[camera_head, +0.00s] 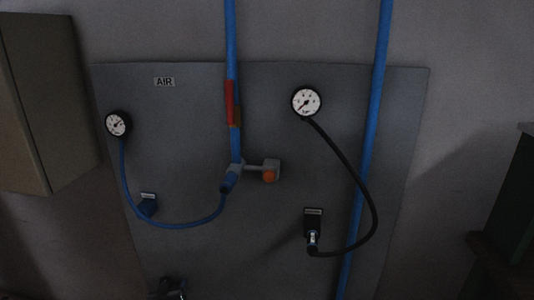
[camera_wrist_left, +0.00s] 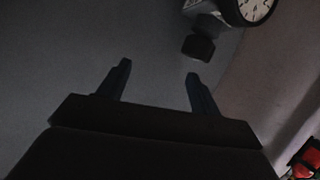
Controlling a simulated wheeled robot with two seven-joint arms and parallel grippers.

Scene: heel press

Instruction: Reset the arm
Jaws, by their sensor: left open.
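A round white-faced gauge (camera_wrist_left: 256,8) and a dark stub (camera_wrist_left: 197,47) are beyond the fingers at the upper right of that view. The rest of my left arm is hardly visible. My right gripper does not show in either view.
The panel carries a left gauge (camera_head: 118,124) with a blue hose, a right gauge (camera_head: 306,101) with a black hose, a dark socket (camera_head: 312,222) and an orange-ended valve (camera_head: 270,171). A box (camera_head: 40,110) stands out at left. A red object (camera_wrist_left: 308,158) shows at the wrist view's lower right.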

